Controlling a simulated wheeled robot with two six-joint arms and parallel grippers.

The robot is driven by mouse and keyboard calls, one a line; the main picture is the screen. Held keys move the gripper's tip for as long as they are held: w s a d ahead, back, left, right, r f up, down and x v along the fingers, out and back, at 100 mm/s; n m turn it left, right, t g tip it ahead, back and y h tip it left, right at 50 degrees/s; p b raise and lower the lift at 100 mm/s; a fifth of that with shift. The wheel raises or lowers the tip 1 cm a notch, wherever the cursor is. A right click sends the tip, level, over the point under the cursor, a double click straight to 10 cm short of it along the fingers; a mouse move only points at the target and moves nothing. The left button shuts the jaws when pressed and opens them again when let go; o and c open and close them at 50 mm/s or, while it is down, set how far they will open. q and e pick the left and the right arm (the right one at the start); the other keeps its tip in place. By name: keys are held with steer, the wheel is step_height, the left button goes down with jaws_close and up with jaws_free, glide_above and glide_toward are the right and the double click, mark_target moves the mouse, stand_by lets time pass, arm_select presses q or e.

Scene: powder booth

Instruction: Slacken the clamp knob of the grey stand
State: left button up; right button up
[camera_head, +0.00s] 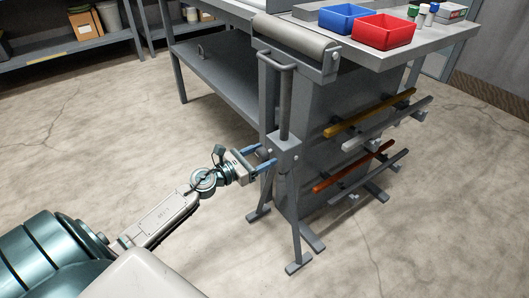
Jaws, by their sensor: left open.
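The grey stand (284,146) is upright beside the workbench, with a wide roller (298,38) on top, a round inner post and splayed feet on the floor. My left gripper (268,158) is at the left side of the stand's upper collar, its blue fingers open and pointing at it. A small dark shape, which may be the clamp knob (264,155), shows between the fingers. It is mostly hidden, and I cannot tell whether the fingers touch it. My right gripper is not in view.
The workbench (425,47) behind carries a blue bin (343,19), a red bin (383,32) and small bottles. Several coloured bars, including a yellow bar (370,113), stick out from the panel right of the stand. The floor to the left is clear.

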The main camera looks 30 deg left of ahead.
arm_select(q)
steer(key=shift+c, duration=0.4)
steer(key=c, duration=0.9)
